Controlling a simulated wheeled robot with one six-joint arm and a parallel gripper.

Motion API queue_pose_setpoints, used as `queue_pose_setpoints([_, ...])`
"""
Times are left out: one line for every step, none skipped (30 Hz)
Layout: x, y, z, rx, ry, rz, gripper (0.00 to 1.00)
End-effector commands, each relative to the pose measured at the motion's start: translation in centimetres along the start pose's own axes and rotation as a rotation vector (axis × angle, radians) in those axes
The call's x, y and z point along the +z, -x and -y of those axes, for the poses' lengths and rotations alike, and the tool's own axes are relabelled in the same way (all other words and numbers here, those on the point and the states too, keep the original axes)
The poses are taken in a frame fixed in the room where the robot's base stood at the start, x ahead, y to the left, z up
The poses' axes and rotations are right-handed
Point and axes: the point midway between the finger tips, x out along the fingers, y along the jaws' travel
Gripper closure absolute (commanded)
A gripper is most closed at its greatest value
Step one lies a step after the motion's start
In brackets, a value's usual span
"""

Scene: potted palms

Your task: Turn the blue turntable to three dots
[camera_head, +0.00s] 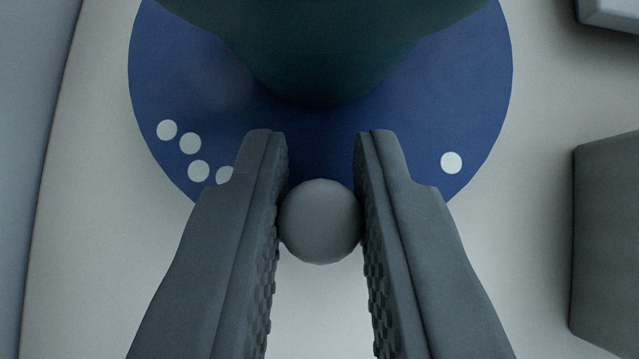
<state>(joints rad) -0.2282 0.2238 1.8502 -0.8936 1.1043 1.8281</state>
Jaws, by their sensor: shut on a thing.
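The blue turntable (430,100) is a round disc in the upper middle of the view. A group of several white dots (190,143) shows on its left side, partly covered by my left finger. A single white dot (451,163) shows on its right side. A grey round knob (320,222) is at the disc's near edge. My gripper (321,160) is shut on the knob, with one finger on each side of it. The part of the disc beyond the top of the picture is hidden.
A dark green pot (320,50) stands on the turntable and fills the top middle. A dark grey block (607,240) is at the right, and another grey object (612,12) is at the top right corner. The pale surface (95,260) around the disc is clear at the lower left.

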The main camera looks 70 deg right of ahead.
Motion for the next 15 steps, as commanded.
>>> queue_pose_setpoints([0.01,0.01,0.00,0.000,0.001,0.000,1.00])
queue_pose_setpoints([0.01,0.01,0.00,0.000,0.001,0.000,1.00])
queue_pose_setpoints([0.01,0.01,0.00,0.000,0.001,0.000,1.00])
queue_pose_setpoints([0.01,0.01,0.00,0.000,0.001,0.000,0.76])
queue_pose_setpoints([0.01,0.01,0.00,0.000,0.001,0.000,0.71])
queue_pose_setpoints([0.01,0.01,0.00,0.000,0.001,0.000,0.63])
queue_pose_setpoints([0.01,0.01,0.00,0.000,0.001,0.000,0.60])
queue_pose_setpoints([0.00,0.00,0.00,0.000,0.001,0.000,0.60])
queue_pose_setpoints([0.00,0.00,0.00,0.000,0.001,0.000,0.60])
queue_pose_setpoints([0.00,0.00,0.00,0.000,0.001,0.000,0.60])
queue_pose_setpoints([0.00,0.00,0.00,0.000,0.001,0.000,0.60])
queue_pose_setpoints([0.00,0.00,0.00,0.000,0.001,0.000,0.60])
queue_pose_setpoints([0.00,0.00,-0.01,0.000,0.001,0.000,0.60])
queue_pose_setpoints([0.00,0.01,0.00,0.000,0.001,0.000,0.60])
queue_pose_setpoints([0.00,0.06,0.00,-0.001,0.001,0.000,0.60])
